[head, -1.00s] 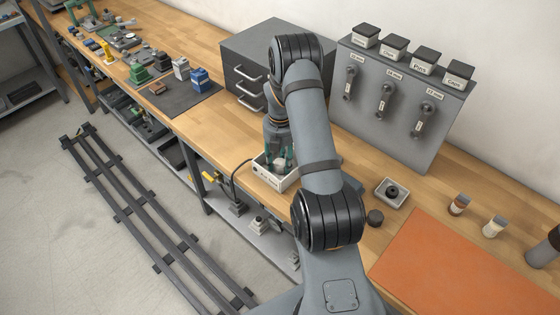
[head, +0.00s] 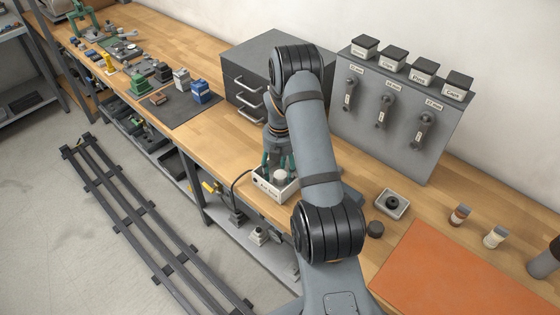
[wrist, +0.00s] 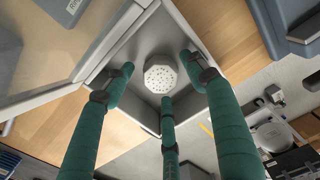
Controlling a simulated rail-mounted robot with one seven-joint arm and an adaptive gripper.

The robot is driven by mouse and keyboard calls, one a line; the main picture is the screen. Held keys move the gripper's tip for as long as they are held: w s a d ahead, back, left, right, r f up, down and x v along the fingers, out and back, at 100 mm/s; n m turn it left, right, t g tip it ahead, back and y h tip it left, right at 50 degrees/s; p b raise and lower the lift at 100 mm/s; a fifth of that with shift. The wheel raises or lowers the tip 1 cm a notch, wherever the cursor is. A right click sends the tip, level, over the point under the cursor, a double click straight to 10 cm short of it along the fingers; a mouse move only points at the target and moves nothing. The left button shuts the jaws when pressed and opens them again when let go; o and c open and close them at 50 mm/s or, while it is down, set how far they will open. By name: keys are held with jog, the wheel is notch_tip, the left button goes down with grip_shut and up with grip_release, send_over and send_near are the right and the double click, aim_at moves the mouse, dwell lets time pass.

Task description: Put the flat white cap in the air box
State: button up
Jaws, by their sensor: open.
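The flat white cap (wrist: 161,75) shows in the wrist view as a pale, many-sided disc with small holes. It lies inside the grey-walled air box (wrist: 140,50), near a corner. In the head view the cap (head: 279,176) is a small white round shape within the white-fronted air box (head: 268,191). My gripper (wrist: 158,92) has three green fingers, spread open around the cap with gaps visible beside it. In the head view my gripper (head: 278,162) is over the box, partly hidden behind my arm.
A grey drawer cabinet (head: 262,60) stands behind the box. A grey panel (head: 398,115) with several lidded bins is to the right. A small tray (head: 391,203) with a dark part, a black knob (head: 375,229) and an orange mat (head: 450,270) lie to the right.

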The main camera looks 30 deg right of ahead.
aim_at(280, 174)
notch_tip(280, 174, up, 12)
jog(key=b, duration=0.1)
jog(key=shift+f, duration=0.2)
jog(key=shift+c, duration=0.4)
dwell(0.7)
